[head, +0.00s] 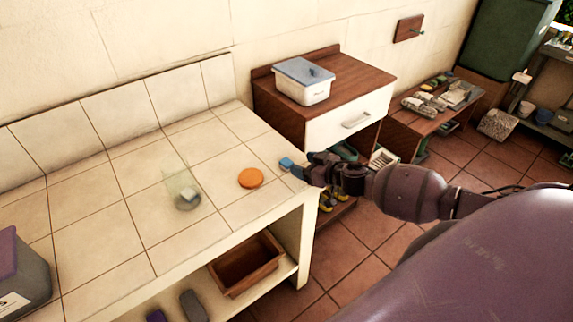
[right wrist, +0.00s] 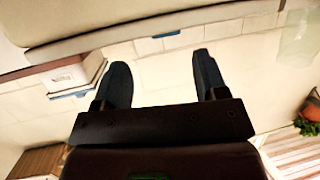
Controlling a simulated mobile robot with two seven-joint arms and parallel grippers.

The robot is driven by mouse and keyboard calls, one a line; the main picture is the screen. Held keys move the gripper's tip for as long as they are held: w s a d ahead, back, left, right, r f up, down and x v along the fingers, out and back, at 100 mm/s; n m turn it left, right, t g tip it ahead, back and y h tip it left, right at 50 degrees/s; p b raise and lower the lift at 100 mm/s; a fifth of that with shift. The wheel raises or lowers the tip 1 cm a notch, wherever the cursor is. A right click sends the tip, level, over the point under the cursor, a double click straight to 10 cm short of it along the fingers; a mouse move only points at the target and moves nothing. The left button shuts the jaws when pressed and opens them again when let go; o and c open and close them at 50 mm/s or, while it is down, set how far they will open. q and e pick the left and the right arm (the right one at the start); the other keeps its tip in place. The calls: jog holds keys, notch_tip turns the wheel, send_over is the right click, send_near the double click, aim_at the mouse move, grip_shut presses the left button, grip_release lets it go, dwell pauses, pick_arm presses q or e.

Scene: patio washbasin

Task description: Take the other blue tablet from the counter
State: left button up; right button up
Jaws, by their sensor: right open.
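A small blue tablet (head: 286,163) lies near the right end of the tiled counter (head: 100,236). My right gripper (head: 303,169) is at the counter's right edge, its fingertips close to the tablet. The right wrist view shows the two dark fingers (right wrist: 160,80) spread apart with nothing gripped. A small blue patch (right wrist: 165,34), seemingly the tablet, shows beyond the gap between them. A clear glass (head: 183,188) stands on the counter further left with a small pale piece at its bottom. My left gripper is not in view.
An orange disc (head: 250,178) lies between the glass and the tablet. A grey box with a purple lid (head: 22,275) is at far left. A white box with a blue-grey lid (head: 303,82) sits on the wooden cabinet (head: 363,74). A brown tray (head: 245,264) is on the shelf below.

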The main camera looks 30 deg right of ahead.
aim_at(287, 162)
jog(key=shift+a+f+x, duration=0.1)
jog(key=shift+a+x, duration=0.05)
jog(key=shift+x, duration=1.2)
jog(key=shift+a+f+x, duration=0.1)
jog(key=shift+a+x, duration=0.1)
jog(key=shift+x, duration=1.15)
jog(key=shift+s, duration=0.25)
jog(key=shift+c, duration=0.4)
jog(key=c, duration=1)
